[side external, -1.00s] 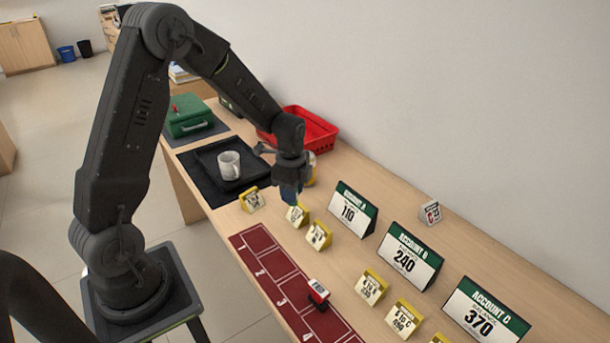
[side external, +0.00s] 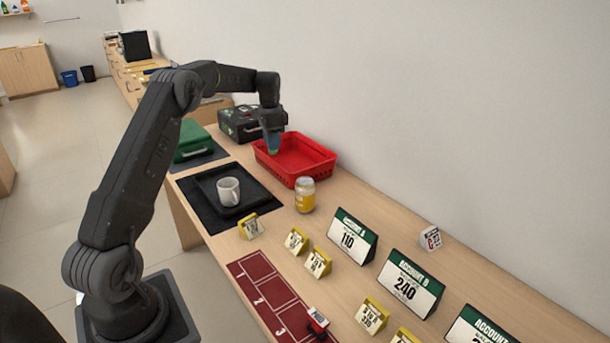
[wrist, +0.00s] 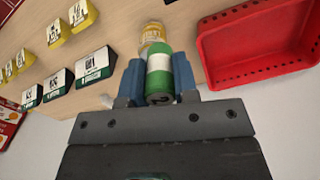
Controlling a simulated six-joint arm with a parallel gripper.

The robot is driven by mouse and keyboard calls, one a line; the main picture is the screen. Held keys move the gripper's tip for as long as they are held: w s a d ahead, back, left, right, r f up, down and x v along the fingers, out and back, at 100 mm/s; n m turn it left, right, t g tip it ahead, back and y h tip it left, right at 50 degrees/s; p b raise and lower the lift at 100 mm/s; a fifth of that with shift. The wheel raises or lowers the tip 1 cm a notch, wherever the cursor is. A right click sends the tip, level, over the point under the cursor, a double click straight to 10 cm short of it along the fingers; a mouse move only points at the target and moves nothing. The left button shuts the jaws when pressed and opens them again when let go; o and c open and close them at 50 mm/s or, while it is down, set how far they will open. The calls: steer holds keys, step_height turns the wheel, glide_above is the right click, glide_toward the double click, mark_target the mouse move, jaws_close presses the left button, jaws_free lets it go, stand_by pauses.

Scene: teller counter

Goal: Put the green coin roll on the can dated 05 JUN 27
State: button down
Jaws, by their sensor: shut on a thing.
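The green coin roll (wrist: 160,73), green with a white band, is between the blue fingers of my gripper (wrist: 159,84) in the wrist view. In the side view my gripper (side external: 271,145) hangs over the left rear part of the red basket, with a bit of green at its tips. A can-like container (side external: 305,195) with a yellow label stands upright on the counter in front of the basket. In the wrist view this container (wrist: 152,33) appears just beyond the roll, partly hidden by it. I cannot read a date on it.
The red basket (side external: 325,165) looks empty. A black tray (side external: 262,197) holds a white mug (side external: 228,191). A green box (side external: 193,143) and a black case (side external: 240,123) stand behind. Several yellow tags and account signs (side external: 352,234) stand towards the front right.

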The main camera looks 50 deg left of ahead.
steer(key=w+d+f, duration=0.3)
steer(key=w+f, duration=0.1)
steer(key=w, duration=0.1)
steer(key=w+d+f, duration=0.2)
steer(key=w, duration=0.1)
steer(key=shift+d, duration=0.3)
steer(key=shift+f, duration=1.9)
steer(key=shift+f, duration=0.1)
steer(key=c, duration=0.9)
jaws_free()
steer(key=shift+f, duration=0.1)
